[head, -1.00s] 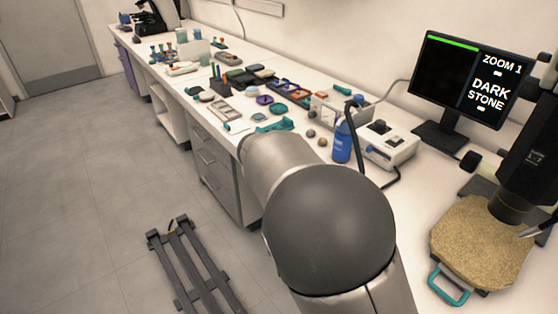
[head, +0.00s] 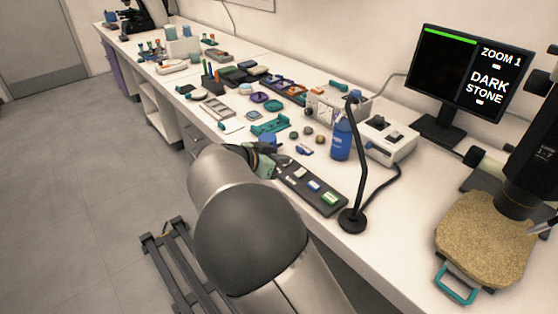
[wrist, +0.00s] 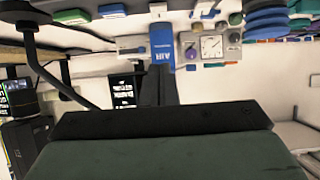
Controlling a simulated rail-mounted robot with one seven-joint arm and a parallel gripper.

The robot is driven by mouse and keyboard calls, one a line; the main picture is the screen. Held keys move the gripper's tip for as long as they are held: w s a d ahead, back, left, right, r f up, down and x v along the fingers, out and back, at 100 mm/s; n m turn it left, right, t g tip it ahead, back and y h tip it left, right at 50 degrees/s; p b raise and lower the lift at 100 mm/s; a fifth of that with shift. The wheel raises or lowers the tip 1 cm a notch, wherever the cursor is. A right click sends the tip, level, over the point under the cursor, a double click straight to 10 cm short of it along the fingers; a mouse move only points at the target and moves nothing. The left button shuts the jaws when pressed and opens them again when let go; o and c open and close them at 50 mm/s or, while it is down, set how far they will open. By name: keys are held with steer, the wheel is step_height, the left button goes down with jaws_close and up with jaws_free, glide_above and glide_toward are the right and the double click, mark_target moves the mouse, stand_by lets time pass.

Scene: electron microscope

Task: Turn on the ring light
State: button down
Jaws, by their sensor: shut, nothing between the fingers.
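A white control box (head: 391,139) with dark controls on top stands on the bench behind the blue bottle. A cable runs from it toward the gooseneck base. I cannot tell which control is the ring light's switch. The microscope head (head: 522,185) is at the right above a tan stone; no lit ring shows under it. My gripper (head: 266,161) is low over the front edge of the bench, left of the box and well apart from it, partly hidden by my arm. In the wrist view my dark fingers (wrist: 159,88) are together and empty.
A black gooseneck (head: 358,175), a blue AIR bottle (head: 341,140) and a dark tray (head: 300,178) of small blocks lie between my gripper and the box. A gauge box (head: 325,105) and monitor (head: 460,85) stand behind.

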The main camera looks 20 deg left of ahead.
glide_above(298, 174)
steer(key=s, duration=0.2)
steer(key=shift+w+a+f+p, duration=0.1)
steer(key=shift+a+f+p, duration=0.1)
steer(key=shift+f, duration=0.45)
steer(key=shift+w+a+f+p, duration=0.1)
steer(key=shift+a+f, duration=0.05)
steer(key=shift+f, duration=0.45)
steer(key=f, duration=0.2)
steer(key=w+f, duration=0.1)
steer(key=shift+w+d+f, duration=0.1)
steer(key=shift+d+f, duration=0.05)
steer(key=shift+d, duration=0.15)
steer(key=shift+w+f, duration=0.15)
steer(key=shift+f, duration=0.35)
steer(key=shift+d, duration=0.1)
